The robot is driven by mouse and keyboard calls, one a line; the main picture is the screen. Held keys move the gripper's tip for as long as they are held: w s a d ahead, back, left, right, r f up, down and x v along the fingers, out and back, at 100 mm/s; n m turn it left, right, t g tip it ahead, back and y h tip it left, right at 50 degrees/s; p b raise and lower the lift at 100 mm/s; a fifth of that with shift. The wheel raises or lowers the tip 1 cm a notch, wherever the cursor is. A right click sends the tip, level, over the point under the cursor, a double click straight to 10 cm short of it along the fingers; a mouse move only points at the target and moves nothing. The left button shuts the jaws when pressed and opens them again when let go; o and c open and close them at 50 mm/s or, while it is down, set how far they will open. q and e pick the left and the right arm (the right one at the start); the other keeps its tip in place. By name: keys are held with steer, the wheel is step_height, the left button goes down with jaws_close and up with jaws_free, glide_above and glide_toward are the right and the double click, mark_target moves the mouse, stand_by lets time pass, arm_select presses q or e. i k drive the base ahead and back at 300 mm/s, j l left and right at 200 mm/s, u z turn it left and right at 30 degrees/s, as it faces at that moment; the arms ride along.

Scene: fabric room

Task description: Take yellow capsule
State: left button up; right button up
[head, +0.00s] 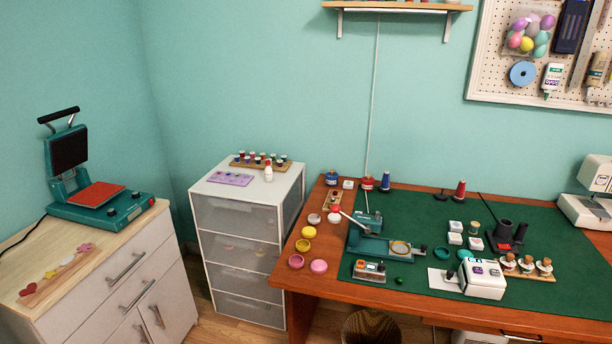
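A small yellow round piece (309,232) lies on the bare wood at the left end of the desk. A second yellow round piece (303,245) lies just in front of it and looks like an open cup or ring. I cannot tell which of them is the yellow capsule. Both are small in the head view. Neither of my grippers is in view.
Pink round pieces (319,266) lie near the desk's front left edge. A teal hand press (372,246) stands to their right on the green mat (430,210). A white drawer unit (240,255) stands left of the desk. A heat press (95,190) sits on a cabinet farther left.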

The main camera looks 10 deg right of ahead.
mark_target(303, 246)
steer(key=i+j+z, duration=0.1)
steer(key=i+z, duration=0.2)
steer(key=i, duration=0.2)
steer(key=i+j+z, duration=0.3)
steer(key=i, duration=0.25)
steer(key=i+j+z, duration=0.25)
steer(key=i, duration=0.2)
